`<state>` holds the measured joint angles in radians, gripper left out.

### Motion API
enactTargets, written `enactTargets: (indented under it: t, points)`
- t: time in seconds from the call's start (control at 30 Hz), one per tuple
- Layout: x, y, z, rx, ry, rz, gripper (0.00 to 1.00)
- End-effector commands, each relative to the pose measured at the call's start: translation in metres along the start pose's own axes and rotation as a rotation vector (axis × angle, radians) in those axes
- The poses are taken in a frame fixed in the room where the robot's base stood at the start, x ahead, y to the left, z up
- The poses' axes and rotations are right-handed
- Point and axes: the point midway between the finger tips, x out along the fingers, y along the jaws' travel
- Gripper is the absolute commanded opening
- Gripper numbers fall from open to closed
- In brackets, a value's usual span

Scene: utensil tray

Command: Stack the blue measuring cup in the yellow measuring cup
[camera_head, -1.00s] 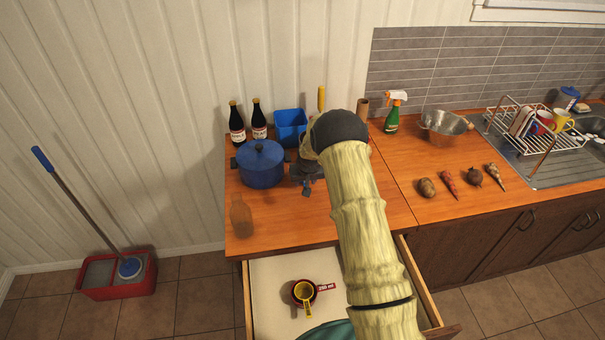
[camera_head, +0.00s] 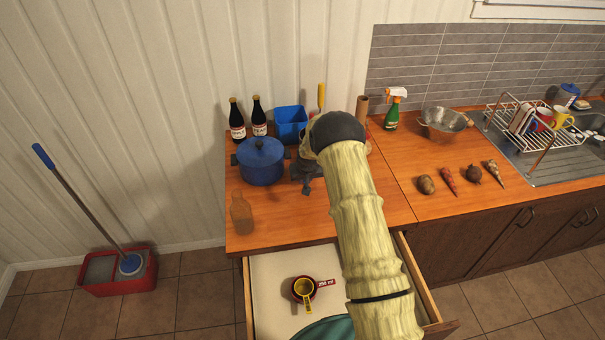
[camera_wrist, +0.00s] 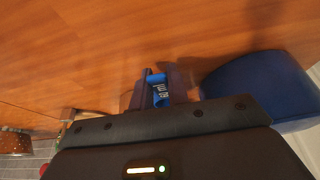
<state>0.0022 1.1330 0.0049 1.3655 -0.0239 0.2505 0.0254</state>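The yellow measuring cup (camera_head: 304,291) sits inside a red measuring cup (camera_head: 324,283) in the open drawer, in the head view. My gripper (camera_head: 307,184) is over the wooden counter, right of the blue pot, and partly hidden by my arm. In the wrist view, the dark fingers of my gripper (camera_wrist: 163,84) are closed around a blue piece with white print, which looks like the handle of the blue measuring cup (camera_wrist: 161,94). The rest of that cup is hidden or too small to make out.
A blue lidded pot (camera_head: 262,162) stands close left of my gripper; it also shows in the wrist view (camera_wrist: 262,88). Two dark bottles (camera_head: 247,120), a blue container (camera_head: 290,124) and a wooden board (camera_head: 241,213) are nearby. The open drawer (camera_head: 270,270) lies below the counter edge.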

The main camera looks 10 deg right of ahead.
Motion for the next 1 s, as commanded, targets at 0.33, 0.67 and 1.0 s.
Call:
enactTargets:
  t: [0.33, 0.67, 1.0]
  points:
    - [-0.003, 0.000, -0.002, 0.000, 0.001, 0.000, 0.00]
    - [-0.043, 0.000, -0.019, 0.000, 0.006, 0.000, 0.00]
    - [-0.127, 0.000, -0.053, 0.000, 0.006, 0.000, 0.00]
